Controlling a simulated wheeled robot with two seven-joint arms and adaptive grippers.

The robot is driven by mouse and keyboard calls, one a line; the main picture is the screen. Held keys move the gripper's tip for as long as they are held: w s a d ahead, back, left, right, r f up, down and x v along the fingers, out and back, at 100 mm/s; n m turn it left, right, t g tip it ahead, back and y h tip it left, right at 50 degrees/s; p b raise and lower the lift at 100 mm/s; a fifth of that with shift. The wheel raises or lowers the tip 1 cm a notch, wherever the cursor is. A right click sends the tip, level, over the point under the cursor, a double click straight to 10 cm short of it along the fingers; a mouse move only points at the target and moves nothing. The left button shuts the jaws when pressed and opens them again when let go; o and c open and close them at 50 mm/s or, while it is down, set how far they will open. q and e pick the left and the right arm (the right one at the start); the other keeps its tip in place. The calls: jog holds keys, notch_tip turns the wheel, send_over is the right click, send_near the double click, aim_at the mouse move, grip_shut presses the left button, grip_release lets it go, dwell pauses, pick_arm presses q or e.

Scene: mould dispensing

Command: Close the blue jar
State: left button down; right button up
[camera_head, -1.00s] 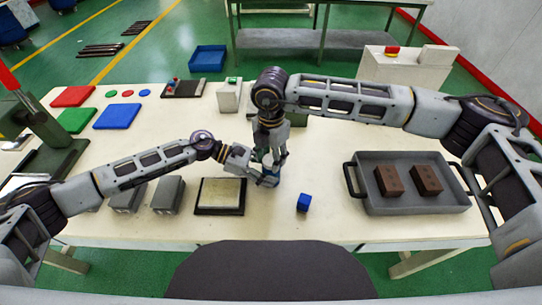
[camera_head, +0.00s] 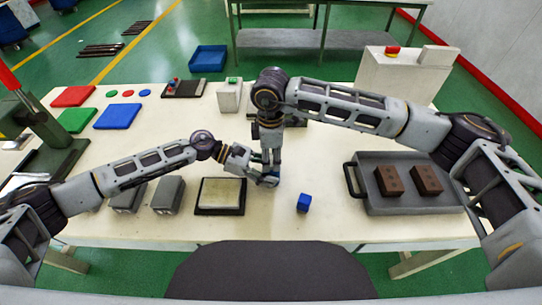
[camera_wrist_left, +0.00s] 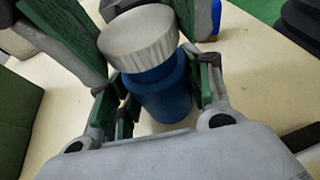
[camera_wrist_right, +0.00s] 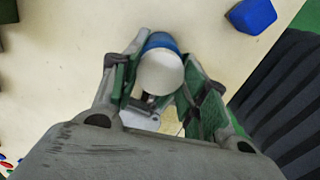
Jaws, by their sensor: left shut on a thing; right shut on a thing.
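The blue jar (camera_wrist_left: 165,95) stands upright on the table between the green-padded fingers of my left gripper (camera_wrist_left: 158,88). In the head view the jar (camera_head: 270,182) is partly hidden by both grippers. A white ribbed lid (camera_wrist_left: 138,38) sits at the jar's mouth, over the blue neck; I cannot tell whether it is fully seated. My right gripper (camera_wrist_right: 160,85) comes from above and is shut on the white lid (camera_wrist_right: 160,72), with the blue of the jar (camera_wrist_right: 160,40) showing beyond it. My left gripper (camera_head: 258,174) holds the jar body from the left.
A small blue cube (camera_head: 303,202) lies right of the jar. A framed pale plate (camera_head: 220,196) is close on the left. A grey tray (camera_head: 408,204) with two brown blocks stands at the right. Grey blocks (camera_head: 168,195) stand further left. The table's front middle is clear.

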jog(key=shift+r+m, duration=0.1)
jog(key=shift+m, duration=1)
jog(key=o, duration=0.7)
jog(key=shift+c, duration=0.2)
jog(key=shift+r, duration=2.2)
jog(key=shift+c, duration=0.3)
